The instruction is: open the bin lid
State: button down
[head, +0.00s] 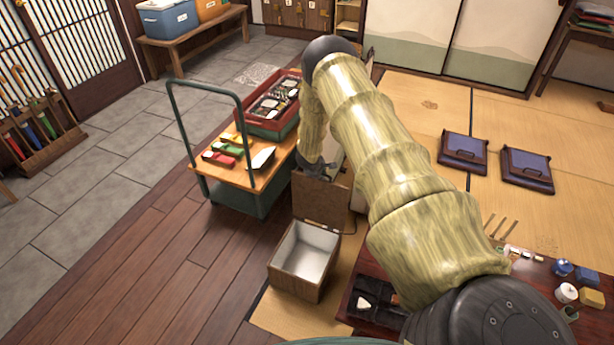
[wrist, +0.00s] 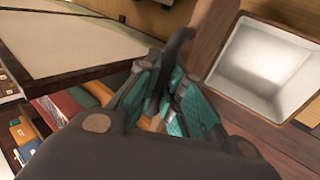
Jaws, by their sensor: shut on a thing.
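The bin (head: 296,279) is a brown wooden box with a pale lining, standing on the floor left of the low table in the head view. Its mouth is uncovered and the inside looks empty. The wrist view shows the open bin (wrist: 268,66) at upper right. The brown lid (head: 322,203) stands raised at the bin's back edge, roughly upright. My gripper (head: 318,168) is at the lid's upper edge, partly hidden by my arm. In the wrist view my gripper (wrist: 168,95) is shut on a dark, hooked lid handle (wrist: 180,45).
A wooden-topped cart (head: 243,180) with a green push handle and a red tray (head: 262,127) stands close left of the lid. A low dark table (head: 345,310) with small items is at lower right. The plank floor (head: 170,270) left of the bin is clear.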

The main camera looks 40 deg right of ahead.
jog(key=shift+w+d, duration=0.25)
jog(key=shift+d, duration=0.05)
jog(key=c, duration=1.5)
grip_release()
jog(key=shift+a+r, duration=0.1)
jog(key=v, duration=1.1)
jog(key=shift+s+a+r, duration=0.1)
jog(key=shift+s+r, duration=0.05)
jog(key=shift+r, duration=0.2)
